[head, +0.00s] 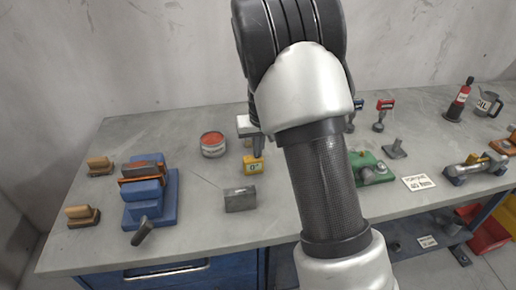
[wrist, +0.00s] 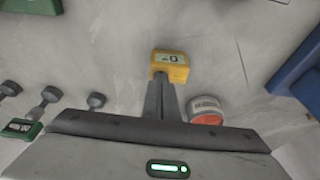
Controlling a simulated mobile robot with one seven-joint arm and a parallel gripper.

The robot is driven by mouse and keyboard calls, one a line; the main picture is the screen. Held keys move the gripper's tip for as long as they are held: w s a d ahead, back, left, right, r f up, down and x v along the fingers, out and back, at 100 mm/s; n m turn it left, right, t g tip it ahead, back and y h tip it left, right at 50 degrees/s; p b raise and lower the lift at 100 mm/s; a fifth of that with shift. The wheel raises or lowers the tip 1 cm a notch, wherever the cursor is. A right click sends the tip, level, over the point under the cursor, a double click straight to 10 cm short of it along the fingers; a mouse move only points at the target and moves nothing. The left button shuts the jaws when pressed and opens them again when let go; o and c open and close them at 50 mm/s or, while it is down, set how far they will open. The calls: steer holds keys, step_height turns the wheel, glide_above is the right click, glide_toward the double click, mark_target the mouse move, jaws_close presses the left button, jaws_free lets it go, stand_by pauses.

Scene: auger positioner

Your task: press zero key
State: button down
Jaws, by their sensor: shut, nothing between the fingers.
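A small yellow block-shaped gauge (head: 253,167) with a pale display reading 0° stands on the grey bench, near the middle. It also shows in the wrist view (wrist: 171,72), straight beyond my fingertips. A separate zero key cannot be made out on it. My gripper (head: 258,154) points down at the gauge's top, its fingers shut with nothing between them. In the wrist view the fingertips (wrist: 161,80) overlap the gauge's near edge. I cannot tell whether they touch it.
A red-topped tin (head: 213,145) stands left of the gauge, and a grey block (head: 240,200) lies in front of it. A blue vise-like fixture (head: 150,195) stands further left. A green-based tool (head: 372,170) is to the right. Bare bench lies between them.

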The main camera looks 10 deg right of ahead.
mark_target(258, 159)
steer(key=shift+f+b, duration=0.4)
steer(key=shift+f, duration=0.35)
steer(key=shift+s+f, duration=0.15)
steer(key=shift+s, duration=0.15)
steer(key=shift+r+p, duration=0.35)
steer(key=shift+r, duration=0.05)
steer(key=r+p, duration=0.2)
steer(key=r, duration=0.3)
steer(key=shift+w+r+p, duration=0.15)
steer(key=shift+w+p, duration=0.05)
steer(key=shift+p, duration=0.1)
steer(key=v, duration=0.9)
